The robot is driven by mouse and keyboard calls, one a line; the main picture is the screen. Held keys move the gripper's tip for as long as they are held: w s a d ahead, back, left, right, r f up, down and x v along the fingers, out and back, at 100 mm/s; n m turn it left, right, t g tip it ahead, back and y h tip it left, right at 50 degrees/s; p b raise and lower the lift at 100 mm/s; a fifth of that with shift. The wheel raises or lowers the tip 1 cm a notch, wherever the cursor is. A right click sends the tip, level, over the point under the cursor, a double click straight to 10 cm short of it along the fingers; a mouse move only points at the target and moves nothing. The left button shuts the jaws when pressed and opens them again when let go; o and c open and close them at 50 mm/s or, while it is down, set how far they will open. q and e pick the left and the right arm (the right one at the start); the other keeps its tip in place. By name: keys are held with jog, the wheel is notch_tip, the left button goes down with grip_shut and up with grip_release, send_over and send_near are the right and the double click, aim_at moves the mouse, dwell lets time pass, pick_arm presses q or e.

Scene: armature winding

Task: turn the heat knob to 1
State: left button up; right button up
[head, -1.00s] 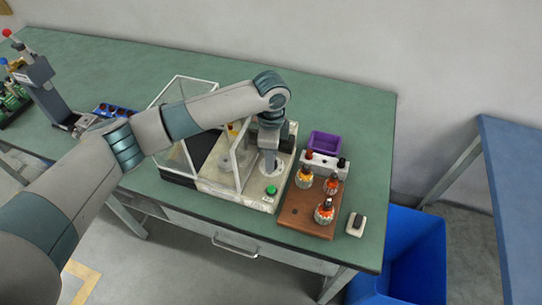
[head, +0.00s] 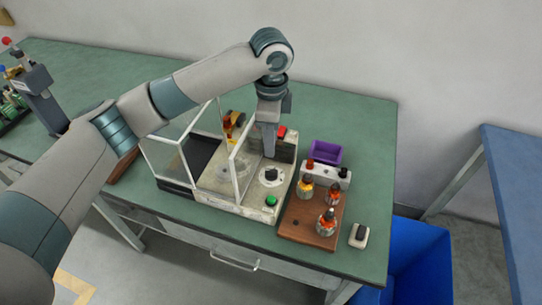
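The winding machine (head: 228,200) stands on the green bench, with clear guard panels on its left part. A round pale dial with a dark knob (head: 271,175) sits on its top, near the right front, and I take it to be the heat knob. Its markings are too small to read. My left gripper (head: 269,154) points down just above and behind the knob, and looks apart from it. Its fingers overlap from this angle, so I cannot tell open from shut. My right gripper is not in view.
A green button (head: 271,200) and a red switch (head: 282,132) are on the machine. A wooden board (head: 297,233) with several small bottles lies to the right, near a purple bin (head: 326,151) and a small switch box (head: 358,236). A blue bin (head: 418,262) stands beyond the bench.

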pick_arm(q)
notch_tip(320, 180, up, 7)
jog(key=b, duration=0.1)
jog(key=shift+f, duration=0.15)
dwell(0.6)
